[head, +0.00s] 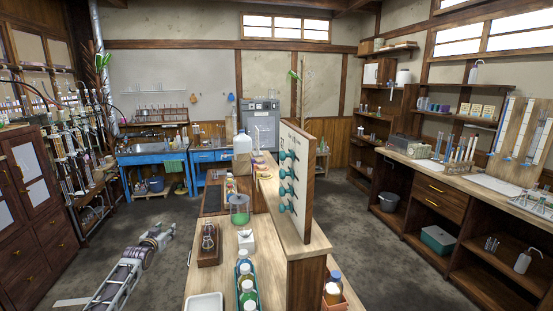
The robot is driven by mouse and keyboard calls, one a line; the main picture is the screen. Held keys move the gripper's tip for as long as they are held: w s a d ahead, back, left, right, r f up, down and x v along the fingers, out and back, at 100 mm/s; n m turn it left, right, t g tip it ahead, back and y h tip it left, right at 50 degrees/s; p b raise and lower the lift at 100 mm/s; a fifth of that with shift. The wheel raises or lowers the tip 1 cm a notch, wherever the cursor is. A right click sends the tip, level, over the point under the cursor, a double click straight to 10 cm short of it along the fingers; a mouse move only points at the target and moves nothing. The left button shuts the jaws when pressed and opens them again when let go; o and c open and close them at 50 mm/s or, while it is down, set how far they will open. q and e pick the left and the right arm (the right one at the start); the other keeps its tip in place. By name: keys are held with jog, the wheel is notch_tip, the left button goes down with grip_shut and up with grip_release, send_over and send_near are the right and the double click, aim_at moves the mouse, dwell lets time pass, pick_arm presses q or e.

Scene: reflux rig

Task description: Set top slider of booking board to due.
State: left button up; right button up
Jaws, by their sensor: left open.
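The booking board (305,170) stands upright on the wooden bench, seen at a steep slant with its pale face to the left. Several teal slider knobs sit one above another on that face. The top slider (288,155) is near the board's upper part. Any labels on the board are too small to read, so I cannot tell its setting. My left gripper (167,231) is at the lower left, over the floor, well to the left of the board. It is open, empty and touches nothing. My right gripper is not in view.
Bottles (245,285), a green-filled jar (239,209) and a flask on a wooden block (209,238) stand on the bench left of the board. A reddish crate of bottles (335,301) is at lower right. Floor is clear between my left gripper and the bench.

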pick_arm(q)
jog(key=s+d+r+t+h, duration=0.1)
jog(key=d+r+t+h, duration=0.3)
jog(key=r, duration=1.2)
jog(key=s+d+r+g+h, duration=0.15)
jog(key=d+r, duration=0.45)
jog(key=r, duration=1)
jog(key=s+d+r+m+g+h, duration=0.4)
jog(key=s+d+m+g+h, duration=0.2)
jog(key=s+d, duration=0.6)
jog(key=s+d+r+m+g+h, duration=0.5)
jog(key=s+d+m+g+h, duration=0.2)
jog(key=s+d, duration=0.5)
jog(key=shift+m+h, duration=0.55)
jog(key=shift+m, duration=0.45)
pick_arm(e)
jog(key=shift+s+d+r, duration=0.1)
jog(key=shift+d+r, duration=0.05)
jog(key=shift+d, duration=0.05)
pick_arm(q)
jog(key=shift+s+d+r, duration=0.1)
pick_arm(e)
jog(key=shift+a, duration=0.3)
pick_arm(q)
jog(key=shift+d, duration=0.1)
